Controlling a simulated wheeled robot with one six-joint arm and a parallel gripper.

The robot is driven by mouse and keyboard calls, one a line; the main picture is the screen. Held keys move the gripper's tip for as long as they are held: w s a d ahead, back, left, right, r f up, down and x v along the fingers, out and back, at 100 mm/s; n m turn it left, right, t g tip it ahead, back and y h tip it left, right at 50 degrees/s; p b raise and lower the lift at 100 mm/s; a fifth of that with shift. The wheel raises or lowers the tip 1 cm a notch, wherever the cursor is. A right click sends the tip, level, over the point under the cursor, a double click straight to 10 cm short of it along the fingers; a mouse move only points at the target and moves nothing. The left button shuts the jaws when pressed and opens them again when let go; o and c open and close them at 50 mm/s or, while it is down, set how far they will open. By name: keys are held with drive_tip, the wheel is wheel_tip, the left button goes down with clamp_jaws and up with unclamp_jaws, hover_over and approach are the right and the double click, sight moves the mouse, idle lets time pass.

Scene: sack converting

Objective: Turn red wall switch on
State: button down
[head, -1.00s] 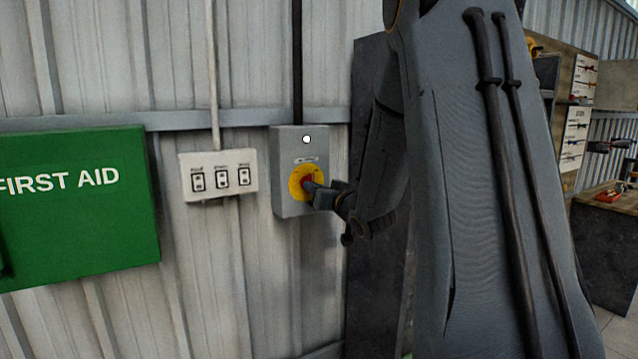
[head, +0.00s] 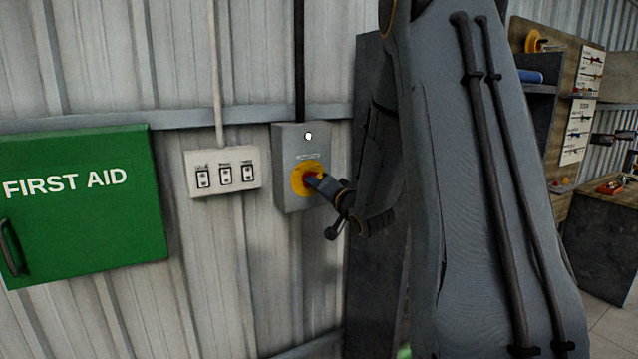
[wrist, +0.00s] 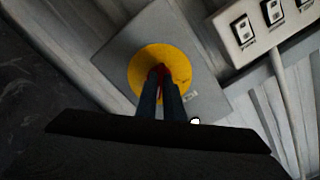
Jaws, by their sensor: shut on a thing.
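The red wall switch (wrist: 161,69) is a red knob on a round yellow plate (wrist: 146,62), set on a grey box on the wall. In the head view the grey box (head: 291,148) hangs right of centre-left, with a small white round lamp (head: 308,136) near its top. My gripper (wrist: 161,88) is shut on the red knob, its two fingers on either side of it. In the head view my gripper (head: 318,183) covers most of the knob. The wrist view is rolled relative to the box, and the knob's exact angle is hard to read.
A white panel with three rocker switches (head: 223,172) is on the wall left of the box. A green first aid cabinet (head: 80,205) hangs farther left. A dark panel (head: 368,290) stands close on the right. Shelves and a workbench (head: 606,240) are at the far right.

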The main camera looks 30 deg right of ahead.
drive_tip(key=shift+d+r, duration=0.2)
drive_tip(key=shift+r, duration=0.15)
drive_tip(key=c, duration=1.9)
unclamp_jaws()
drive_tip(key=shift+d, duration=0.1)
drive_tip(key=shift+o, duration=0.2)
drive_tip(key=shift+f, duration=0.2)
drive_tip(key=shift+a, duration=0.2)
drive_tip(key=shift+s, duration=0.1)
drive_tip(key=s+b, duration=0.2)
drive_tip(key=s, duration=0.5)
drive_tip(key=shift+s+d+b, duration=0.15)
drive_tip(key=shift+s+b, duration=0.15)
drive_tip(key=shift+s, duration=0.05)
